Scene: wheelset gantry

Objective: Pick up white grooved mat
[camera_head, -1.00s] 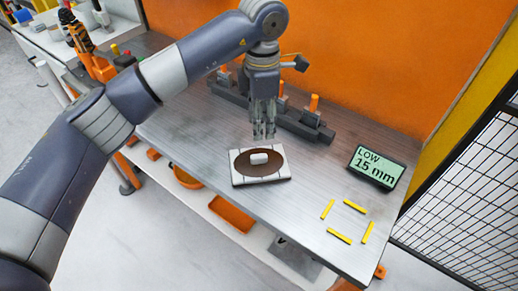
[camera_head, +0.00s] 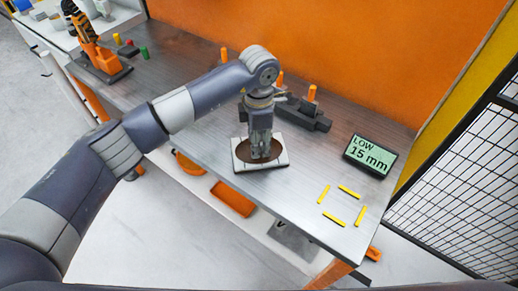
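The white grooved mat (camera_head: 279,162) lies flat on the metal bench. It is a white slab with a dark brown oval on top. My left gripper (camera_head: 261,155) points straight down over the middle of the oval, its fingertips at the mat's top. The small white block seen there a second ago is now hidden by the fingers. I cannot tell whether the fingers are closed on it. My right gripper is not in view.
A display reading "LOW 15 mm" (camera_head: 370,155) stands right of the mat. Yellow strips (camera_head: 349,191) mark a square on the bare bench (camera_head: 300,190) near its front right. A dark fixture with orange pegs (camera_head: 304,115) stands behind the mat. An orange wall closes the back.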

